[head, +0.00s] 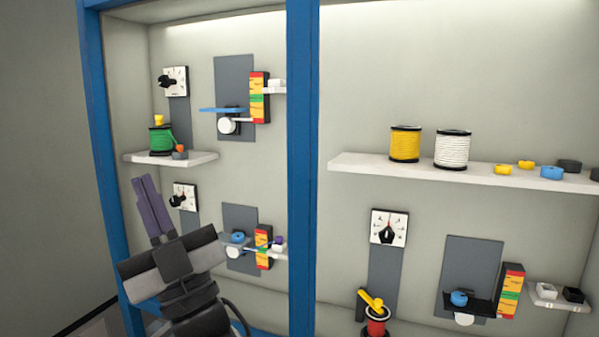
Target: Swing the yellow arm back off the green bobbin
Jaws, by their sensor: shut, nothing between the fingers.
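The green bobbin (161,140) stands on a small white shelf in the left bay. A small yellow piece (159,120) sits at its top and looks like the yellow arm. I cannot tell exactly how it lies over the bobbin. My gripper (146,182) has purple fingers pointing up, close together with nothing held. It appears below the white shelf in the picture, apart from the bobbin. Nothing covers the bobbin's front.
A dark part with an orange top (180,152) stands right of the green bobbin. A blue post (302,160) divides the bays. A red bobbin (376,325) with another yellow arm (370,299) is at lower right. Yellow (405,145) and white (452,150) spools stand on the right shelf.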

